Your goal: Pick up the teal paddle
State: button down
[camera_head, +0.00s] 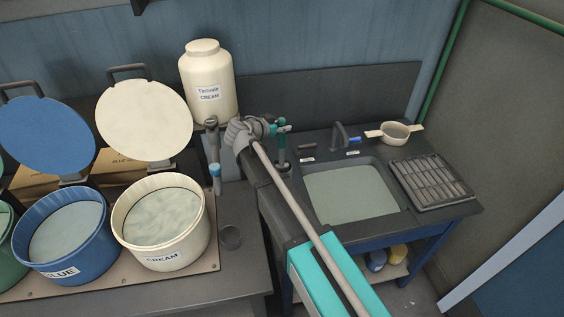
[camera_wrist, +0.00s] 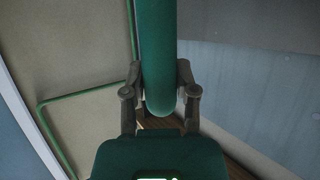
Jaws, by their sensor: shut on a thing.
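The teal paddle shows in the wrist view as a thick, round-ended teal handle (camera_wrist: 159,60) running up out of the picture. My gripper (camera_wrist: 160,75) has one finger on each side of this handle and is shut on it. In the head view my gripper (camera_head: 281,126) is at the far left end of the sink bench, beside the tap. The paddle's other end cannot be made out.
A sink (camera_head: 350,193) with a tap (camera_head: 340,136) lies to the right of my gripper. A grey rack (camera_head: 431,182) and a cream strainer (camera_head: 396,132) are farther right. A cream bucket (camera_head: 160,222), a blue bucket (camera_head: 62,236) and a cream jar (camera_head: 207,80) stand left.

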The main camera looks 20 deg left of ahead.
jog(key=shift+r, duration=0.2)
notch_tip(320, 180, up, 18)
jog(key=p, duration=1.8)
jog(key=shift+f, duration=0.2)
